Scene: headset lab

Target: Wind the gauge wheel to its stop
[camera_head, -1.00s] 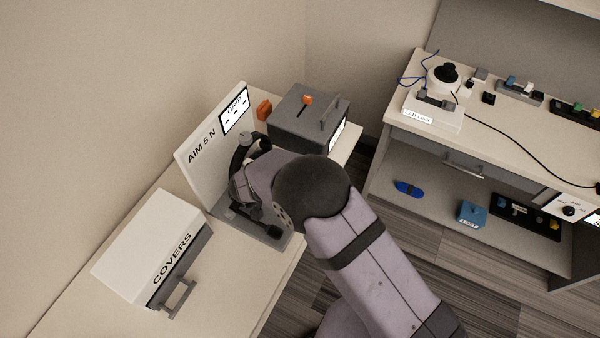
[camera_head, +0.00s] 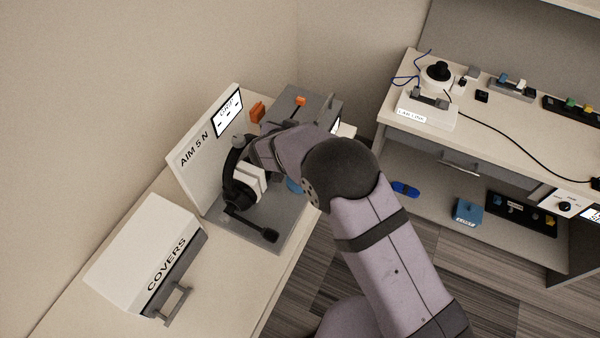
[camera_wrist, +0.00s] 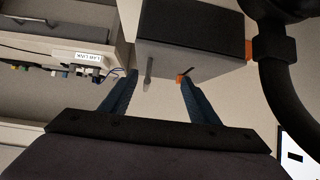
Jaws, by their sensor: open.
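The gauge rig stands on the left bench, with a white upright panel (camera_head: 190,165) marked "AIM 5 N" and a grey base (camera_head: 262,240). I cannot tell which part is the wheel. A black lever (camera_head: 250,224) lies low over the base. My gripper (camera_wrist: 160,88) is open and empty, its blue fingers apart; the arm mostly hides it in the head view.
A grey box (camera_head: 318,100) with an orange slider and handle stands behind the rig; it is ahead of my fingers in the wrist view (camera_wrist: 190,45). A white "COVERS" box (camera_head: 140,240) stands in front. Another bench (camera_head: 480,135) stands right, across the floor.

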